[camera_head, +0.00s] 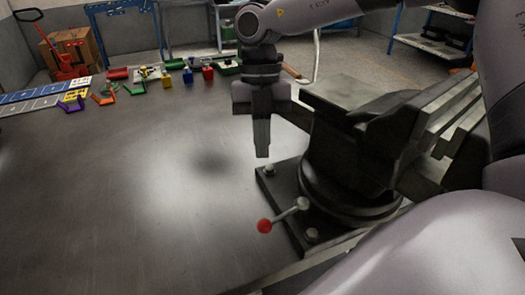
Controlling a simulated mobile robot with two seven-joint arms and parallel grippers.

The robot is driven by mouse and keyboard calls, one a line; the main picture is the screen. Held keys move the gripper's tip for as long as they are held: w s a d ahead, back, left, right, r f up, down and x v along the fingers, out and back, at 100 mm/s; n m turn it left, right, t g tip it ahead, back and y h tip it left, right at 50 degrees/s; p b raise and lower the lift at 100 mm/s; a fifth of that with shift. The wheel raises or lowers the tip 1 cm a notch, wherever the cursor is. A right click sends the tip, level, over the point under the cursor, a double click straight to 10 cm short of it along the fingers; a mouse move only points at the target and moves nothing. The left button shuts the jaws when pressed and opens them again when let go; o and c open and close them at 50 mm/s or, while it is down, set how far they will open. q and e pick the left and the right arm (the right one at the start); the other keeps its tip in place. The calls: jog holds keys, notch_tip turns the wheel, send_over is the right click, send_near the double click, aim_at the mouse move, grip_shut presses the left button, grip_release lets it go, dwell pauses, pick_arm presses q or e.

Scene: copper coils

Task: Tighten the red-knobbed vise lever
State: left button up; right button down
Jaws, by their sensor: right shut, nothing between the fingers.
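The vise (355,150) is dark metal and stands bolted on a square base plate at the right of the table. Its lever (284,217) sticks out low at the front left of the base and ends in a red knob (264,226). My right gripper (262,152) points down with its fingers together and holds nothing. In the picture it is above the lever, left of the vise body, and apart from the red knob. How near it is to the vise in depth is hard to tell. My left gripper is not in view.
The grey table top (130,200) is clear on the left. Coloured tools and small blocks (187,76) line its far edge, with blue and white boards (40,96) at the far left. A red pallet jack (66,62) and a cardboard box (80,46) stand behind.

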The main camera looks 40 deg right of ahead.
aim_at(285, 217)
jog(key=s+a+f+p, duration=0.1)
jog(key=s+a+f, duration=0.2)
jog(key=s+f, duration=0.2)
jog(key=shift+w+x, duration=0.2)
jog(key=shift+x, duration=1.35)
jog(key=shift+d, duration=0.15)
